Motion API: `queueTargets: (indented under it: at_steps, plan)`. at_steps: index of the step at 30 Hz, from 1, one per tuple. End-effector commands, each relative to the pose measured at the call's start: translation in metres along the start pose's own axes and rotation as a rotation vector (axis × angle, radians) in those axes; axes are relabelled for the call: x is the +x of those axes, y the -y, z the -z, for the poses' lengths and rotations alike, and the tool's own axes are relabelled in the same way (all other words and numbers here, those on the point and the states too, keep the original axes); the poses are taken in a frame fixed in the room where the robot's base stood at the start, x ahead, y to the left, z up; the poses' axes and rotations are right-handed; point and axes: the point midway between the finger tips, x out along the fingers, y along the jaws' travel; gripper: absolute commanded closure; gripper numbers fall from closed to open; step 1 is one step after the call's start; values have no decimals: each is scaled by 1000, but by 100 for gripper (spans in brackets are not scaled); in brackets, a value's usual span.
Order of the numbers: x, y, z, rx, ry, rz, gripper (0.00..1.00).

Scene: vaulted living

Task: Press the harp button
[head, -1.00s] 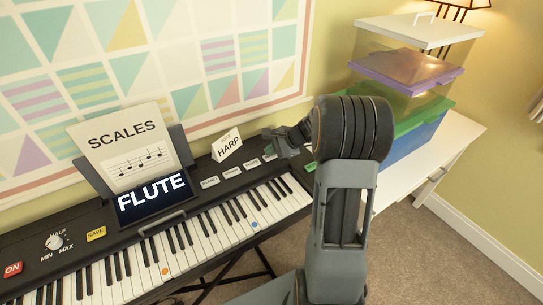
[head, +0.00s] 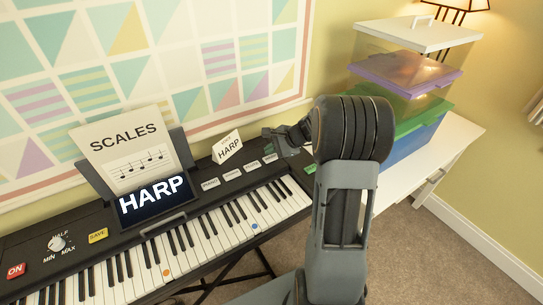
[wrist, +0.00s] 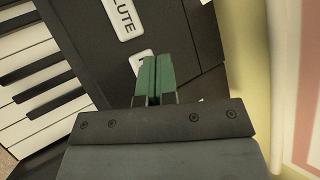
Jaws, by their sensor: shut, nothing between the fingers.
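The black keyboard (head: 105,228) stands against the wall. Its display (head: 152,200) reads HARP. A row of white buttons runs along its top panel; the rightmost of the row (head: 270,158) shows just below my gripper (head: 271,136), its label too small to read. In the wrist view my gripper's green fingers (wrist: 155,65) are together and empty. Their tips overlap a white button (wrist: 139,62) after the FLUTE button (wrist: 124,18), hiding most of its label. I cannot tell whether the tips touch it.
A small card (head: 227,146) reading HARP stands behind the buttons. A SCALES sheet (head: 125,145) leans above the display. A green button (head: 310,168) lies at the panel's right end. Stacked plastic boxes (head: 405,85) stand on a white table (head: 425,165) to the right.

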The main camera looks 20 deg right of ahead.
Motion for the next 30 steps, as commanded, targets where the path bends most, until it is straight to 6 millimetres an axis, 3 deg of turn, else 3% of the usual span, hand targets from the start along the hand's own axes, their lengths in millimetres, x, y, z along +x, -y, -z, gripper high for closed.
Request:
queueTargets:
  at_steps: [11,30]
  plan:
    - [-2,1,-1,0,0,0,100]
    - [-36,26,-26,0,0,0,100]
